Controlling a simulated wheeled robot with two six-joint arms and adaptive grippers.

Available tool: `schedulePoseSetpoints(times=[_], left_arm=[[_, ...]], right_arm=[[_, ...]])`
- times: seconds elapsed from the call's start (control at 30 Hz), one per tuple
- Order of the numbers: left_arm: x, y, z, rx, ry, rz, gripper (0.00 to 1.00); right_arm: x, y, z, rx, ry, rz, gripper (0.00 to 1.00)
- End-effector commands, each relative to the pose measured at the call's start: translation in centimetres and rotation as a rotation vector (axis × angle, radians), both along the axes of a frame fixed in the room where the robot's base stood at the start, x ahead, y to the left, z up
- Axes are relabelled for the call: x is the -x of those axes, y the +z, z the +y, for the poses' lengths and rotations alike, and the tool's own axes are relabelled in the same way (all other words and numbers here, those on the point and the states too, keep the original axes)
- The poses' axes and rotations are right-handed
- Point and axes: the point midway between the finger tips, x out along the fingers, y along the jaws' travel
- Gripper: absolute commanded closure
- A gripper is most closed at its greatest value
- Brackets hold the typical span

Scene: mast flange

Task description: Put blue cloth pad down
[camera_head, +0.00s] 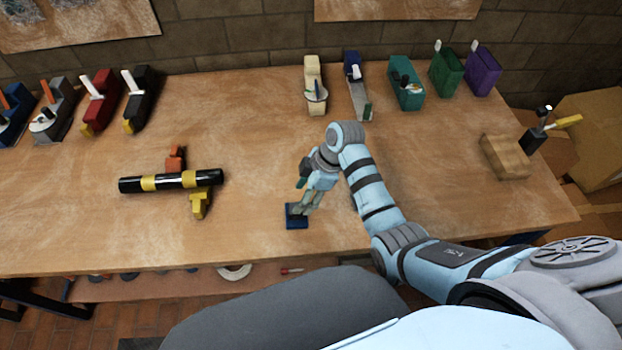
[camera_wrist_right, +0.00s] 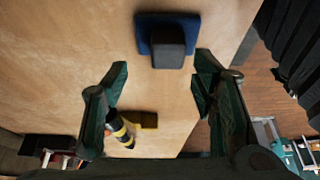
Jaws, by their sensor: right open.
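The blue cloth pad (camera_head: 296,221) lies flat on the table near its front edge. In the right wrist view the pad (camera_wrist_right: 167,38) is a blue square with a dark grey block on top. My right gripper (camera_head: 305,203) is just above and beside the pad in the head view, partly covering it. In the right wrist view its two fingers (camera_wrist_right: 160,80) are spread apart with nothing between them, and the pad shows beyond their tips. Whether a fingertip touches the pad I cannot tell. My left gripper is not in view.
A black and yellow cylinder (camera_head: 160,182) lies across red and yellow supports (camera_head: 199,206) to the left. Several colored upright holders stand along the back. A wooden block (camera_head: 505,157) is at the right. Table around the pad is clear.

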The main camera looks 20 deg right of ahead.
Motion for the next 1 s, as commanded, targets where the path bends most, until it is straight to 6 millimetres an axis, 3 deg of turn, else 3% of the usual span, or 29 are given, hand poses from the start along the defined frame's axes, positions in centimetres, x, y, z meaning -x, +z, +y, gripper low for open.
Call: schedulePoseSetpoints(times=[0.13, 0.33, 0.87, 1.0], left_arm=[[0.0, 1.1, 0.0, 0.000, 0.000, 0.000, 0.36], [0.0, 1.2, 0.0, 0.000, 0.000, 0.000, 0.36], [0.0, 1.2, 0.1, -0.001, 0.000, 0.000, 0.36], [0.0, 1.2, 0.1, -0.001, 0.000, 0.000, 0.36]], right_arm=[[0.3, 4.0, -1.6, 0.003, -0.001, -0.004, 0.47], [0.6, 6.3, -2.5, 0.001, 0.000, 0.000, 0.47], [0.8, 6.1, -2.6, 0.003, -0.009, 0.003, 0.47], [4.0, 3.3, -3.8, 0.049, -0.184, 0.037, 0.47]])
